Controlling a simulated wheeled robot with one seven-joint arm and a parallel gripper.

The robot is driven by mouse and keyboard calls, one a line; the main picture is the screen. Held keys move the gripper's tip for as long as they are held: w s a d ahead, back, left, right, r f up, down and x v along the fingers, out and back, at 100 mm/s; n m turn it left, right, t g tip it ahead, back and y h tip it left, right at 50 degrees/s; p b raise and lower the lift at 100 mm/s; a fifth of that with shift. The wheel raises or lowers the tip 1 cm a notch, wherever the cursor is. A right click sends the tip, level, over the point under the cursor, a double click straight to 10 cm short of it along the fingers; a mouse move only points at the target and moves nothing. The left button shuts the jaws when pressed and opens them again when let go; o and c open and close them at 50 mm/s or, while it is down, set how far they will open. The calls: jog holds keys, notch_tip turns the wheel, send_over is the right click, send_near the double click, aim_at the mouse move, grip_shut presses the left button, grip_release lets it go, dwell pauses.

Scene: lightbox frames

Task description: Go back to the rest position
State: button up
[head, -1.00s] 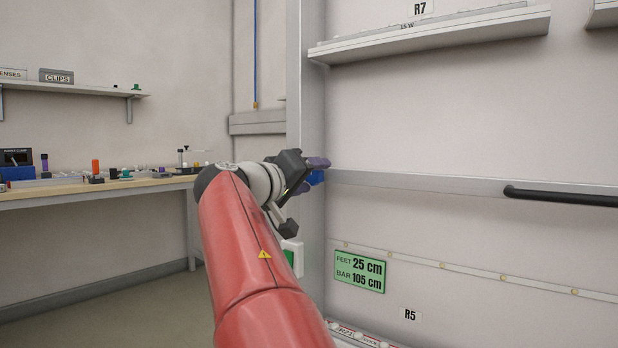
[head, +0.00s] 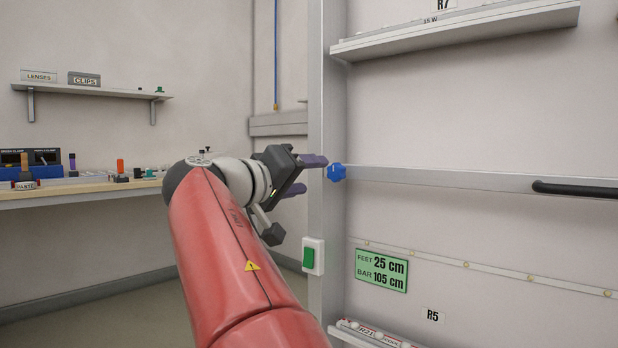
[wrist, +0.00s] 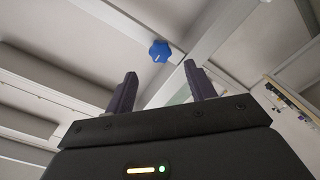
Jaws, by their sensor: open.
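My gripper (head: 305,176) is at the end of my red arm, left of the grey upright post in the head view. Its two purple fingers are apart with nothing between them. In the wrist view the open fingers (wrist: 160,88) point towards a blue star-shaped knob (wrist: 160,51), which lies beyond the fingertips with a gap. The knob also shows in the head view (head: 336,172), on the grey frame just right of the fingertips.
A grey post (head: 327,120) and a horizontal rail (head: 450,178) with a black bar (head: 580,190) stand at right. A green switch (head: 308,257) sits low on the post. A workbench (head: 80,194) with small parts and a shelf (head: 90,89) are at left.

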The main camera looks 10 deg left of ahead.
jog(key=w+d+f+g+y+p, duration=0.15)
jog(key=d+f, duration=0.25)
jog(key=d, duration=0.4)
jog(key=w+d+f+g+y+p, duration=0.1)
jog(key=d+f+g, duration=0.25)
jog(key=d, duration=0.45)
jog(key=s+d+f+g+y+p, duration=0.25)
jog(key=s+d+f, duration=0.25)
jog(key=d+f, duration=0.25)
jog(key=s+f+y+p, duration=0.1)
jog(key=s+f, duration=0.4)
jog(key=s, duration=0.3)
jog(key=s+f+m+g+y+p, duration=0.1)
jog(key=s+f, duration=0.3)
jog(key=s, duration=0.4)
jog(key=s+f+m+g+y+p, duration=0.1)
jog(key=s+f+y+p, duration=0.1)
jog(key=s+f, duration=0.3)
jog(key=s+y, duration=0.1)
jog(key=s, duration=0.3)
jog(key=shift+f+p, duration=0.3)
jog(key=shift+p, duration=0.05)
jog(key=shift+c, duration=0.4)
